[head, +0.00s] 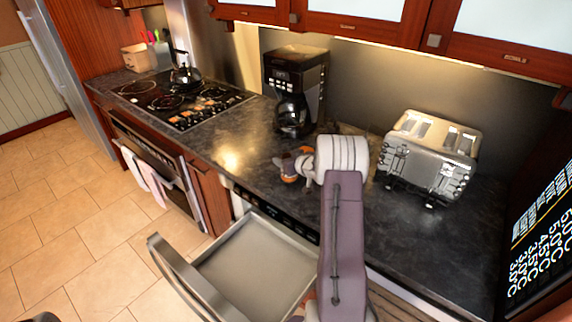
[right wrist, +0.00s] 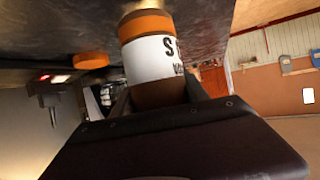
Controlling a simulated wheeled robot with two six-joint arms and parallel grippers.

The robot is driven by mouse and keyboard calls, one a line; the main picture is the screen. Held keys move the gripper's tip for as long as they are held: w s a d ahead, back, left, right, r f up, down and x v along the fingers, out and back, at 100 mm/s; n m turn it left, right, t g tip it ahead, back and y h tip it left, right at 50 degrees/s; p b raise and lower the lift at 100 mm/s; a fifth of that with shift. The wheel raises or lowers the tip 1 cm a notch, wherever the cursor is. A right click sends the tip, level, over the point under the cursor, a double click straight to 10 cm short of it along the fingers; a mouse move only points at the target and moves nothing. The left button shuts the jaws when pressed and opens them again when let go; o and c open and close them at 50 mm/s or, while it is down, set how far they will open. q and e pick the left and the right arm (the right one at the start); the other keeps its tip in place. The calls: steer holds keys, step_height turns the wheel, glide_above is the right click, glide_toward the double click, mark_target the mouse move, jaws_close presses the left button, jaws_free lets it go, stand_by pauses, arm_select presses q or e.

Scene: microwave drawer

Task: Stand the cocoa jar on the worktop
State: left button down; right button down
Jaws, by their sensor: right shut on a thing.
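My right gripper (head: 300,166) is shut on a jar, which I take for the cocoa jar (head: 288,167). My left gripper is not in view.
The microwave drawer (head: 255,260) is pulled out below the worktop, and its visible floor is bare. A coffee maker (head: 296,90) stands behind the jar. A toaster (head: 430,155) stands to the right. The cooktop (head: 175,98) is to the left. An orange disc-like thing (right wrist: 90,60) shows beside the jar.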

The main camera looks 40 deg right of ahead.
steer(key=shift+w+f, duration=0.25)
steer(key=shift+f, duration=0.8)
steer(key=shift+s+r, duration=0.1)
steer(key=shift+r, duration=0.05)
steer(key=shift+s, duration=0.1)
steer(key=shift+f, duration=0.2)
steer(key=c, duration=0.6)
jaws_free()
steer(key=shift+r, duration=0.1)
steer(key=shift+s+r, duration=0.15)
steer(key=shift+r, duration=0.1)
steer(key=v, duration=1.1)
steer(key=shift+s, duration=0.25)
